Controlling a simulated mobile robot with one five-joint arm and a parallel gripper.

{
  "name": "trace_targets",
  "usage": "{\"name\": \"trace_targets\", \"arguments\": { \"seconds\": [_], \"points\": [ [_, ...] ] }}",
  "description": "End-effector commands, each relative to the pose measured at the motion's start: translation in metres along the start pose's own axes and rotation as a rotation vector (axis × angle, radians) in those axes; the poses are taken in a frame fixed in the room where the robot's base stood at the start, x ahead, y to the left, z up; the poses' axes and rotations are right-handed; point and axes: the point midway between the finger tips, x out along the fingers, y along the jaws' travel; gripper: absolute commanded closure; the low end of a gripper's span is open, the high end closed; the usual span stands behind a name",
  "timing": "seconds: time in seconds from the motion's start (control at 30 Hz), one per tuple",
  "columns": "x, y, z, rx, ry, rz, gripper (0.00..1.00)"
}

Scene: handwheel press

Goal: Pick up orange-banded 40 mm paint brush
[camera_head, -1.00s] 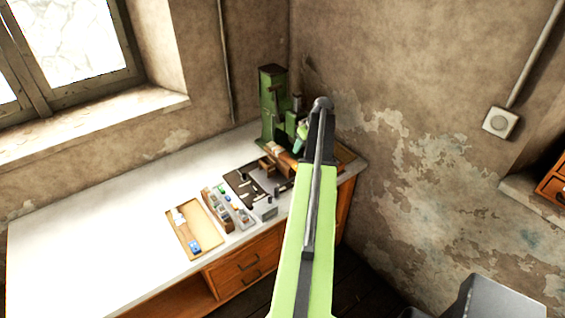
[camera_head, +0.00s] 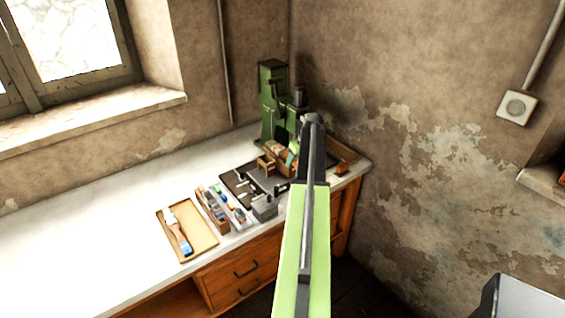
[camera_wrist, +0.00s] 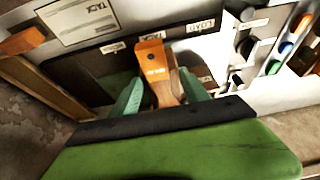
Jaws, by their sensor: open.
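The orange-banded brush (camera_wrist: 152,58) shows in the wrist view, with small printed text on its orange band. Its wooden handle (camera_wrist: 166,92) runs back between the two teal fingers of my gripper (camera_wrist: 161,80). The fingers stand apart, one on each side of the handle, with a gap visible at least on the left. Whether either finger touches the handle I cannot tell. In the head view, a bit of teal finger (camera_head: 290,159) shows beside my arm, near the press; I cannot make out the orange-banded brush there.
A green press (camera_head: 272,105) stands at the back corner of the white bench (camera_head: 75,235). A dark board with labels (camera_head: 237,184) lies before it. Left are compartment trays (camera_head: 211,211) and a shallow tray (camera_head: 208,241) holding a blue-banded brush (camera_head: 178,235). Walls close the corner.

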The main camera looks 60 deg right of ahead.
Motion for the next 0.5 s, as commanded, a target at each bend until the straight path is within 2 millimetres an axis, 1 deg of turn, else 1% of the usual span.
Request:
{"name": "trace_targets", "arguments": {
  "seconds": [0.17,0.5],
  "points": [
    [-0.0015,0.0001,-0.0004,0.001,0.000,0.000,0.47],
    [-0.0017,0.0004,-0.0002,0.001,0.000,0.000,0.92]
  ]
}}
